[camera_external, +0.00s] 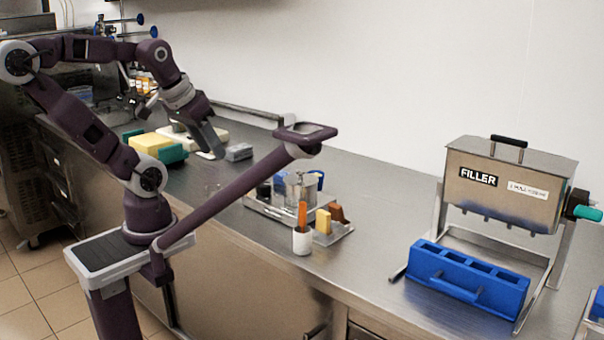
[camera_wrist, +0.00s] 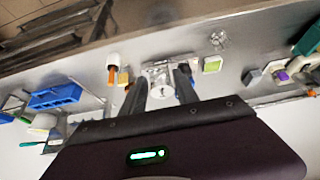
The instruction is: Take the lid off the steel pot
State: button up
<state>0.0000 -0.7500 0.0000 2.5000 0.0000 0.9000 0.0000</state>
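The steel pot (camera_external: 301,187) stands upright on a tray on the counter, partly hidden by an orange-handled item in front of it. It also shows in the wrist view (camera_wrist: 159,76), beyond and between my fingertips. Its lid is too small to make out clearly. My gripper (camera_external: 212,150) is above the counter, left of the pot and clear of it. In the wrist view my gripper (camera_wrist: 160,80) has its two dark fingers apart with nothing held between them.
A white cup (camera_external: 302,242) with orange handles stands close in front of the pot, beside a yellow block (camera_external: 323,221). A blue mould (camera_external: 467,279) and the filler machine (camera_external: 507,185) are at the right. Sponges (camera_external: 157,143) lie at the left. Bare counter lies between tray and mould.

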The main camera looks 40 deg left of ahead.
dwell(0.4)
jog(key=shift+o, duration=1.1)
